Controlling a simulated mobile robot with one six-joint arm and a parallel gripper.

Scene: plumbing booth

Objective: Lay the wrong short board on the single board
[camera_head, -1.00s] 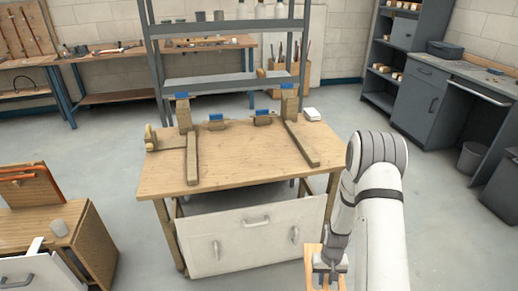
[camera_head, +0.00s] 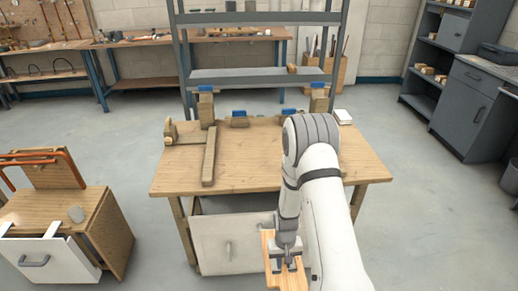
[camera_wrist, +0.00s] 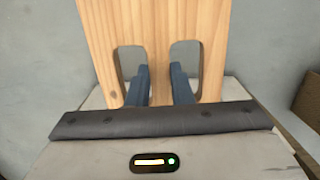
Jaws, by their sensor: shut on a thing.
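My gripper (camera_head: 286,262) is low in front of the workbench (camera_head: 258,178), shut on a light wooden piece with two slots (camera_head: 269,248). In the wrist view the blue fingers close on the strip between the slots of this piece (camera_wrist: 151,25). On the bench, a long narrow board (camera_head: 209,158) lies front to back at the left. A shorter piece (camera_head: 189,139) lies crosswise at its left side. My arm hides part of the bench's right side. I cannot tell which pieces are the wrong short board and the single board.
Blocks with blue tops (camera_head: 206,103) stand along the bench's back edge. A grey shelf rack (camera_head: 262,77) stands behind. A wooden cabinet (camera_head: 105,240) is at the left. The bench's middle is bare.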

